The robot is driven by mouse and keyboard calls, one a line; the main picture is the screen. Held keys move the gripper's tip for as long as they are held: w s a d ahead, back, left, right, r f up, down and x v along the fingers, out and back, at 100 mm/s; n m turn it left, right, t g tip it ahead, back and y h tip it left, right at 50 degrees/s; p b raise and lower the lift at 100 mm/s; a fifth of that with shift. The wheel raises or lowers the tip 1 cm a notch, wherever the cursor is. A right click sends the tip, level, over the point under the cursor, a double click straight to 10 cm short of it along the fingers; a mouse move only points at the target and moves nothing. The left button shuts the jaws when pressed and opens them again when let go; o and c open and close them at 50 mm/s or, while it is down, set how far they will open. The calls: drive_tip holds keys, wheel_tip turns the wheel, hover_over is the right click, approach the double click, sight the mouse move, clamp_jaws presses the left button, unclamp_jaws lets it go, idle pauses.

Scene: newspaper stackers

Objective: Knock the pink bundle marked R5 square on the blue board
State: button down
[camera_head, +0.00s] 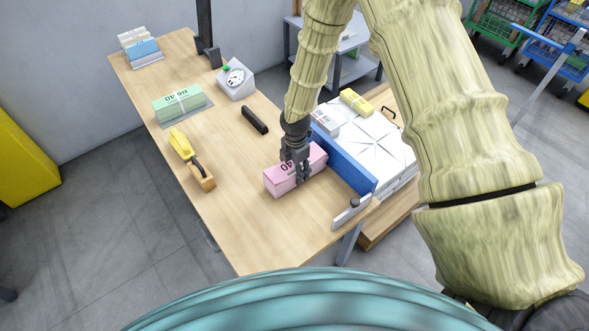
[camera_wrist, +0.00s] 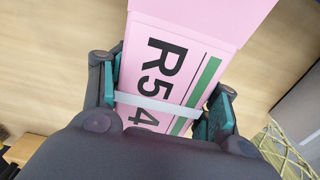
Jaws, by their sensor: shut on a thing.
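The pink bundle marked R5 (camera_head: 278,180) lies on the wooden table near its right side, close to the blue board (camera_head: 343,160). My gripper (camera_head: 300,176) is over the bundle from above, with its fingers on both sides of it. In the wrist view the pink bundle (camera_wrist: 190,28) shows its "R5 4" print, a green stripe and a white band, between the two teal finger pads of my gripper (camera_wrist: 163,104). The blue board stands upright along the table's right edge. I cannot tell whether the bundle's far end touches the board.
White stacks (camera_head: 370,140) with a yellow bundle (camera_head: 357,102) lie beyond the board. The table's front is clear.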

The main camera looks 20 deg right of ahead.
sight(293, 165)
drive_tip(key=shift+w+d+r+p, duration=0.1)
drive_tip(key=shift+w+d+p, duration=0.2)
drive_tip(key=shift+d, duration=0.3)
drive_tip(key=shift+w+d+p, duration=0.2)
drive_tip(key=shift+w+d, duration=0.05)
drive_tip(key=shift+d, duration=0.35)
idle(2.0)
drive_tip(key=shift+s+a, duration=0.1)
drive_tip(key=shift+a, duration=0.05)
drive_tip(key=shift+s+a, duration=0.3)
drive_tip(key=shift+a, duration=0.45)
drive_tip(key=shift+s+a, duration=0.25)
drive_tip(key=shift+a, duration=0.5)
drive_tip(key=shift+p, duration=0.3)
drive_tip(key=shift+r+p, duration=2.2)
drive_tip(key=shift+r, duration=0.75)
drive_tip(key=shift+r, duration=0.15)
